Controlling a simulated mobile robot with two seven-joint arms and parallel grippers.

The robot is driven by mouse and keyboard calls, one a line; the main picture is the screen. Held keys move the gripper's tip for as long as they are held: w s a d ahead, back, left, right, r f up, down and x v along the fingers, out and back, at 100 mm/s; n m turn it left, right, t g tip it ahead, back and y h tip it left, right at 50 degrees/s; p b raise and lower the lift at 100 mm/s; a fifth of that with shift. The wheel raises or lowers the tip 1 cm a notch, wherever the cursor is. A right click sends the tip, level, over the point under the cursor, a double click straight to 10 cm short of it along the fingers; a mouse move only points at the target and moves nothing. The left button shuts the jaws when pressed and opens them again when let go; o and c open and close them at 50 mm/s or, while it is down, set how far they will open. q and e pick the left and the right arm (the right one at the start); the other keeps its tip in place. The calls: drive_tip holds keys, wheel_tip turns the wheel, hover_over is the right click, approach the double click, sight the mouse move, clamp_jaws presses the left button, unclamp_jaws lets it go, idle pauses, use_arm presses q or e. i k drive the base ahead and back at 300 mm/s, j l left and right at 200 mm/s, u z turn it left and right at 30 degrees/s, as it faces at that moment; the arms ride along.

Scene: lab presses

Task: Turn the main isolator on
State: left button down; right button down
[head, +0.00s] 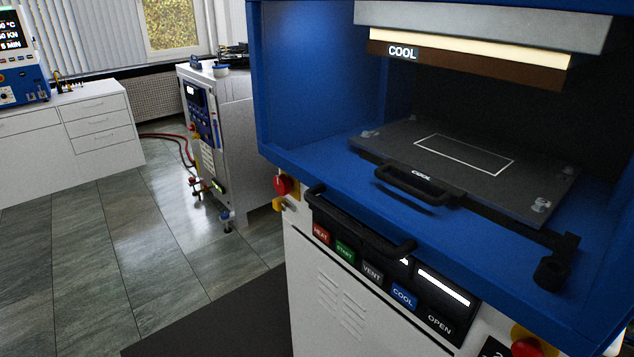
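A red knob (283,185) with yellow parts sits on the left side of the blue-and-white press, low by its front corner. A second red knob (526,346) on a yellow base is cut off by the bottom edge at the right. No readable label shows which of them is the main isolator, and I cannot tell their switch positions. Neither of my grippers is in view.
The blue press (310,90) holds a dark platen marked COOL (460,165). A black handle (360,225) runs above buttons including HEAT, START, VENT, COOL and OPEN. A white machine (215,140) stands behind left. Tiled floor (120,240) is clear at the left.

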sight(283, 184)
drive_tip(key=i+j+z, duration=0.1)
drive_tip(key=j, duration=0.25)
drive_tip(key=i+j+z, duration=0.1)
drive_tip(key=j, duration=0.25)
drive_tip(key=i+j+z, duration=0.1)
drive_tip(key=j, duration=0.3)
drive_tip(key=i+j, duration=0.25)
drive_tip(key=j, duration=0.15)
drive_tip(key=i+j+z, duration=0.15)
drive_tip(key=j, duration=0.2)
